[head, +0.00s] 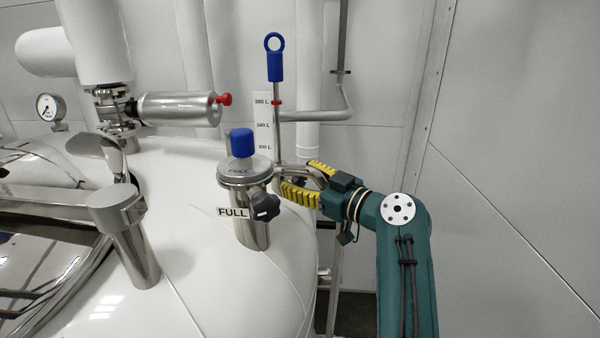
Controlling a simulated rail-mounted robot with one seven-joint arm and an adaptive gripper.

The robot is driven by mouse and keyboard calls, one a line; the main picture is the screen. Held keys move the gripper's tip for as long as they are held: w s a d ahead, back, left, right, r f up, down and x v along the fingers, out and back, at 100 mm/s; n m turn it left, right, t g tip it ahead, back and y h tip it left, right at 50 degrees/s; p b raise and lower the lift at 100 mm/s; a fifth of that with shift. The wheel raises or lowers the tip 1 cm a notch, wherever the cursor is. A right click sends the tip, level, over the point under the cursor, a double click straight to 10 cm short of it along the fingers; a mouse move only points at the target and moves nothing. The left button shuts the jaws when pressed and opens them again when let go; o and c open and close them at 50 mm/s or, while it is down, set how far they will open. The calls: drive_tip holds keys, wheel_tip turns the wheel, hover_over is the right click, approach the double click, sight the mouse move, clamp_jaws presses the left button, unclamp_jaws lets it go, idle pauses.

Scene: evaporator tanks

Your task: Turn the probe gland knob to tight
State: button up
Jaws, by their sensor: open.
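A dark grey lobed knob (264,207), the likely probe gland knob, sits on the side of an upright steel tube (250,233) on the white tank. It bears a white mark towards its right side. A "FULL" label (233,212) is just left of it. The tube has a steel cap (244,172) with a blue top (241,143). My gripper (290,180), with yellow ribbed fingers, is open and empty just right of the tube, a little above and right of the knob. Contact with the tube cannot be told.
Behind the tube stands a thin rod with a blue ring handle (275,66) and a litre scale (263,122). A steel cylinder with a red knob (225,99) and a gauge (50,107) are further left. A steel post (128,240) stands front left.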

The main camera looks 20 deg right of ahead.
drive_tip(key=shift+w+a, duration=0.1)
drive_tip(key=shift+w, duration=0.05)
drive_tip(key=c, duration=1.2)
